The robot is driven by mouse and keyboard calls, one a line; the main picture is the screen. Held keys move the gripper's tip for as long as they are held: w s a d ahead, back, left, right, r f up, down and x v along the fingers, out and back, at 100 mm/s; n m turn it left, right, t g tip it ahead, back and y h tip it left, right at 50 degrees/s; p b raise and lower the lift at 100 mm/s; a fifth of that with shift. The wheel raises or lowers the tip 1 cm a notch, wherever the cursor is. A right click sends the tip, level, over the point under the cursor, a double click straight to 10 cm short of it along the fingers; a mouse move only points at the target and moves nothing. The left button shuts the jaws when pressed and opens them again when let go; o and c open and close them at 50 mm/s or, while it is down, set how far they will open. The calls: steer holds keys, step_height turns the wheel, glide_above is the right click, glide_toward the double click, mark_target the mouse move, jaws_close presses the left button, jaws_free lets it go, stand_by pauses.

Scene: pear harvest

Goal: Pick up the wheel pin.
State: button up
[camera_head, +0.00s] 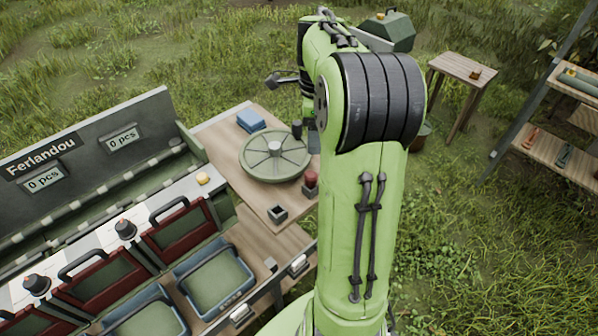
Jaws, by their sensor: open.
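A round pale green wheel (262,166) lies flat on the wooden table (236,192), with a grey hub at its middle. A small upright piece with a dark red top (311,179) stands at the wheel's near right edge, close to my arm; I cannot tell for sure whether it is the wheel pin. My gripper (306,134) is open, at the far right side of the wheel, with its dark fingers partly hidden behind my green arm. I see nothing between the fingers. My arm also hides the table's right side.
A small dark square holder (277,213) and a blue box (251,121) are on the table. A crate rack with a grey sign board (85,140) stands at the left. A small stool (460,68) and shelves (565,150) stand at the right, with grass between.

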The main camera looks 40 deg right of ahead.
mark_target(311, 174)
step_height(311, 174, down, 15)
steer(key=b, duration=0.4)
steer(key=shift+w+a+f, duration=0.1)
steer(key=shift+w, duration=0.05)
steer(key=c, duration=1.2)
